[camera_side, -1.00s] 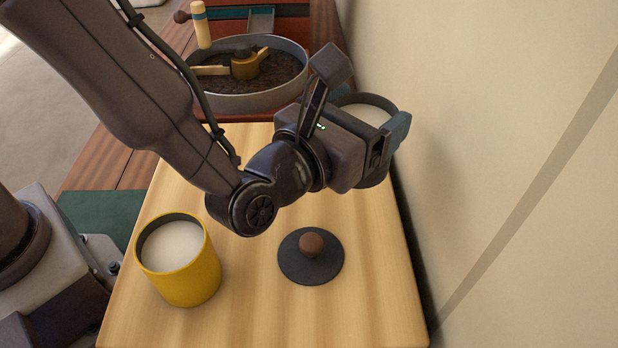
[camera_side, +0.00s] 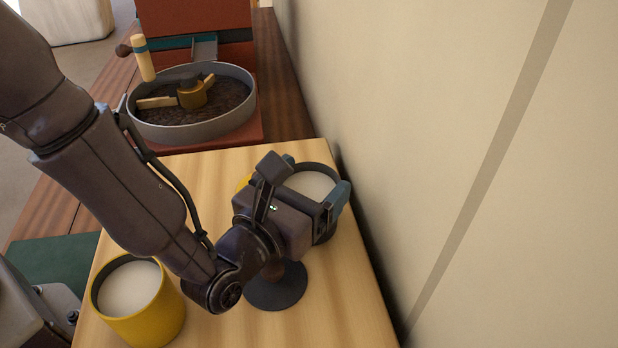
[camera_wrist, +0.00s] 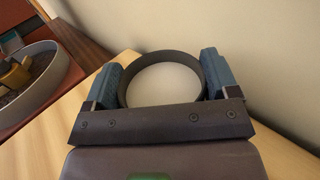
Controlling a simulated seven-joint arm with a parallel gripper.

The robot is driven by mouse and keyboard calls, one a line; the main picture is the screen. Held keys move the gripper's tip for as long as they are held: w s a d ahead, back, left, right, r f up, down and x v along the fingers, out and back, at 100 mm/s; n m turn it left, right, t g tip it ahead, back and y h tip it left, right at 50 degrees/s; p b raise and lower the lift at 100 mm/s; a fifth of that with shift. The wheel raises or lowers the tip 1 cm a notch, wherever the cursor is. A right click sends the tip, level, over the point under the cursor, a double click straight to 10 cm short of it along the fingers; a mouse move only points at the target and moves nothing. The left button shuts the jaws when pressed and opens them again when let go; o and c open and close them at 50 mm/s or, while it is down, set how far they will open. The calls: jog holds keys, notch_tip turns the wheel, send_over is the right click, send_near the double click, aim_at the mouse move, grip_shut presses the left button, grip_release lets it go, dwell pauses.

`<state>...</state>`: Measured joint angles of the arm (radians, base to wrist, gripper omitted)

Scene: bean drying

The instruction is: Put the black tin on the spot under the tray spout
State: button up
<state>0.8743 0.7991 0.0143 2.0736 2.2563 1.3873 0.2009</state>
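My gripper (camera_side: 314,200) is shut around the black tin (camera_side: 325,238), with a blue finger pad on each side. In the wrist view, the tin's dark rim (camera_wrist: 165,54) sits upright between both pads, and its inside is pale. I cannot tell how far its base is above the wooden board. The round grey tray (camera_side: 196,130) holds dark beans and a yellow stirrer, beyond the board's far end. I cannot make out its spout or the spot under it. A small yellow patch (camera_side: 243,182) shows behind my gripper, mostly hidden; I cannot tell what it is.
A yellow tin (camera_side: 150,325) with pale contents stands at the board's near left. A dark round lid (camera_side: 275,295) lies under my wrist, its brown knob partly hidden. The wall (camera_side: 430,120) runs close along the right. The board (camera_side: 200,170) is clear toward the tray.

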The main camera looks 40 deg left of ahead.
jog(key=shift+o, duration=1.4)
jog(key=shift+r, duration=0.15)
